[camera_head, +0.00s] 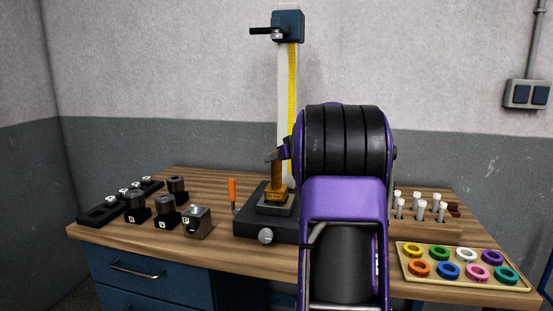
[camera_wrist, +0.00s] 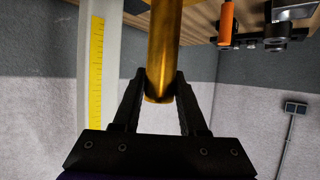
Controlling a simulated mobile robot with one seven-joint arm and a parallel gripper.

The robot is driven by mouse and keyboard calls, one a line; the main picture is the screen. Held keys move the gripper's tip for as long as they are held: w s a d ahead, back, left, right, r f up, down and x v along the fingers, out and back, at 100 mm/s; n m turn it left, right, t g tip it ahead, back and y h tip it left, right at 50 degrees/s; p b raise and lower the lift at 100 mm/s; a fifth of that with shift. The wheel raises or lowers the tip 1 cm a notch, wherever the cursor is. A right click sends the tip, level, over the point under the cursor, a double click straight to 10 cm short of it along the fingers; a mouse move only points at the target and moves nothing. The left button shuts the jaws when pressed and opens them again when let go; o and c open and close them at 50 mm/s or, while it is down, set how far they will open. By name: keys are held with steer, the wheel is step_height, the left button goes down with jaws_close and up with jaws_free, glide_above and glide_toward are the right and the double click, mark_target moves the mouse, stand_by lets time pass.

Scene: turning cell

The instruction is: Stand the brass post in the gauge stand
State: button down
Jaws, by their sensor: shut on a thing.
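The brass post (camera_head: 277,172) is upright, with its lower end at a small brass-coloured block on the gauge stand (camera_head: 250,222). I cannot tell whether it is seated in the block or only touching it. The stand has a dark base, a front knob and a tall pale column with a yellow scale. My gripper (camera_head: 276,154) reaches in from the right and is shut on the post near its top. In the wrist view, the fingers of my gripper (camera_wrist: 160,97) close on one end of the brass post (camera_wrist: 164,40). The stand's column (camera_wrist: 97,60) runs beside it.
Left of the stand are an orange-handled tool (camera_head: 232,192), a steel block (camera_head: 197,222) and several dark holders (camera_head: 165,211). On the right are a wooden rack (camera_head: 430,229) of white-topped pegs and a tray (camera_head: 463,279) of coloured rings. A dark-blue head (camera_head: 288,25) tops the column.

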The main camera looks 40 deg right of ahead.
mark_target(279, 167)
steer(key=shift+f, duration=1.25)
stand_by(1.1)
steer(key=shift+c, duration=2.1)
jaws_free()
steer(key=shift+o, duration=0.3)
steer(key=shift+f, duration=0.45)
steer(key=shift+s+r, duration=0.25)
steer(key=shift+s, duration=0.1)
steer(key=v, duration=1.7)
steer(key=shift+a, duration=0.15)
steer(key=shift+w+r, duration=0.15)
steer(key=shift+w, duration=0.05)
